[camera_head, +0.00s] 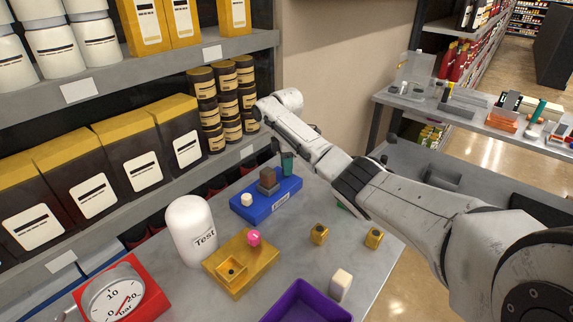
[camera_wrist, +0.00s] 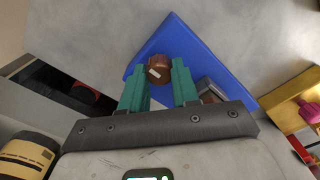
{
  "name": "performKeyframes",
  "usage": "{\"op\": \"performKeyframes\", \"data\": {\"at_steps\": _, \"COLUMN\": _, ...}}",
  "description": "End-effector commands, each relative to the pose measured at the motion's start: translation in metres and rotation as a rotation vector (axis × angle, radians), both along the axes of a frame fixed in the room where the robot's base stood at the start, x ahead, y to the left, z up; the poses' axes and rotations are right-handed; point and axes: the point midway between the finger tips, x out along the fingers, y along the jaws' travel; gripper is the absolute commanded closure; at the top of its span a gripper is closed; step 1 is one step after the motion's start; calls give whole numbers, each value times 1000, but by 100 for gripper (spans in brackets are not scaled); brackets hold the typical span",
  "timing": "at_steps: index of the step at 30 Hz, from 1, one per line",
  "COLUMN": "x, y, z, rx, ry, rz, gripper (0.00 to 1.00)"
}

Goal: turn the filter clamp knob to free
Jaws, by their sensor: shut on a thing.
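A brown, rounded knob (camera_wrist: 158,68) with a white mark stands on the blue base in the wrist view; it looks like the filter clamp knob. My gripper's teal fingers (camera_wrist: 160,84) are on both sides of it, shut on it. In the head view my gripper (camera_head: 288,163) reaches down at the right back part of the blue base (camera_head: 290,189), and I cannot make out the held knob there. A brown block on a grey block (camera_head: 268,187) stands beside my gripper on the base, and a small white piece (camera_head: 246,199) is at its left.
A white "Test" cylinder (camera_head: 188,228), a yellow base (camera_head: 218,262) with a pink knob (camera_head: 254,238), a red-framed gauge (camera_head: 115,300) and a purple tray (camera_head: 297,290) share the grey table. Two brass pieces (camera_head: 319,234) stand right. Shelves with boxes (camera_head: 128,150) rise behind.

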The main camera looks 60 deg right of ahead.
Motion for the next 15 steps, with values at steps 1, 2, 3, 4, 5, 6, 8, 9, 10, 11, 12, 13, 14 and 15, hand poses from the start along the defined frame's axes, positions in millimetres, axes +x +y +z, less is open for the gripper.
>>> {"op": "performKeyframes", "data": {"at_steps": 1, "x": 0, "y": 0, "z": 1, "rx": 1, "ry": -1, "rz": -7, "gripper": 100}}
{"op": "performKeyframes", "data": {"at_steps": 2, "x": 0, "y": 0, "z": 1, "rx": 1, "ry": 0, "rz": -14, "gripper": 100}}
{"op": "performKeyframes", "data": {"at_steps": 3, "x": 0, "y": 1, "z": 1, "rx": 1, "ry": 0, "rz": -25, "gripper": 100}}
{"op": "performKeyframes", "data": {"at_steps": 4, "x": 1, "y": 1, "z": 1, "rx": 1, "ry": 1, "rz": -35, "gripper": 100}}
{"op": "performKeyframes", "data": {"at_steps": 5, "x": 1, "y": 1, "z": 2, "rx": 0, "ry": 0, "rz": -46, "gripper": 100}}
{"op": "performKeyframes", "data": {"at_steps": 6, "x": 1, "y": 1, "z": 2, "rx": 1, "ry": -1, "rz": -65, "gripper": 100}}
{"op": "performKeyframes", "data": {"at_steps": 8, "x": 1, "y": 1, "z": 2, "rx": 1, "ry": 0, "rz": -97, "gripper": 100}}
{"op": "performKeyframes", "data": {"at_steps": 9, "x": 1, "y": 1, "z": 2, "rx": 2, "ry": 0, "rz": -125, "gripper": 100}}
{"op": "performKeyframes", "data": {"at_steps": 10, "x": 1, "y": 1, "z": 2, "rx": 2, "ry": 0, "rz": -145, "gripper": 100}}
{"op": "performKeyframes", "data": {"at_steps": 11, "x": 1, "y": 1, "z": 2, "rx": 3, "ry": 0, "rz": -168, "gripper": 100}}
{"op": "performKeyframes", "data": {"at_steps": 12, "x": 1, "y": 1, "z": 2, "rx": 2, "ry": 0, "rz": -201, "gripper": 100}}
{"op": "performKeyframes", "data": {"at_steps": 13, "x": 1, "y": 1, "z": 2, "rx": 3, "ry": 1, "rz": -226, "gripper": 100}}
{"op": "performKeyframes", "data": {"at_steps": 14, "x": 1, "y": 1, "z": 2, "rx": 3, "ry": 1, "rz": -254, "gripper": 100}}
{"op": "performKeyframes", "data": {"at_steps": 15, "x": 1, "y": 1, "z": 3, "rx": 3, "ry": 1, "rz": -290, "gripper": 100}}
